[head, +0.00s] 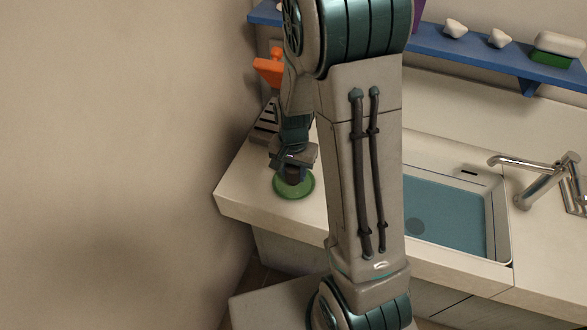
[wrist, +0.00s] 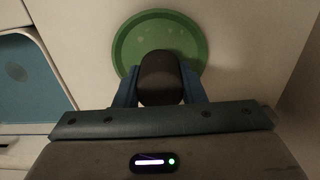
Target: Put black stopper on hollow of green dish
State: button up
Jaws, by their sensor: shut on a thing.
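The green dish (head: 305,188) is round and lies on the counter at the left end, near the wall. In the wrist view the green dish (wrist: 133,31) shows beyond my fingers. My gripper (head: 292,172) points down over the dish. It is shut on the black stopper (wrist: 160,77), a dark rounded piece between the two blue fingers. In the head view the black stopper (head: 292,175) shows small and dark against the dish. I cannot tell whether its underside touches the dish. The dish's hollow is partly hidden by the stopper and fingers.
A sink (head: 450,215) with a metal tap (head: 540,178) lies to the right. A grater-like object (head: 266,122) and an orange item (head: 270,68) are behind my gripper. A blue shelf (head: 450,47) runs along the wall. The counter's front left corner is clear.

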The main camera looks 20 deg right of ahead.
aim_at(294, 168)
jog(key=shift+f, duration=0.15)
jog(key=o, duration=1)
notch_tip(294, 168, up, 12)
jog(key=shift+s+r+n+t, duration=0.55)
jog(key=shift+s+r+n, duration=0.75)
jog(key=shift+s, duration=1.1)
jog(key=shift+s+r+n+t, duration=0.5)
jog(key=shift+s+r+n, duration=0.75)
jog(key=shift+s, duration=1.2)
jog(key=shift+s+r+n+t, duration=0.55)
jog(key=shift+s+r+n, duration=0.75)
jog(key=shift+s, duration=1.1)
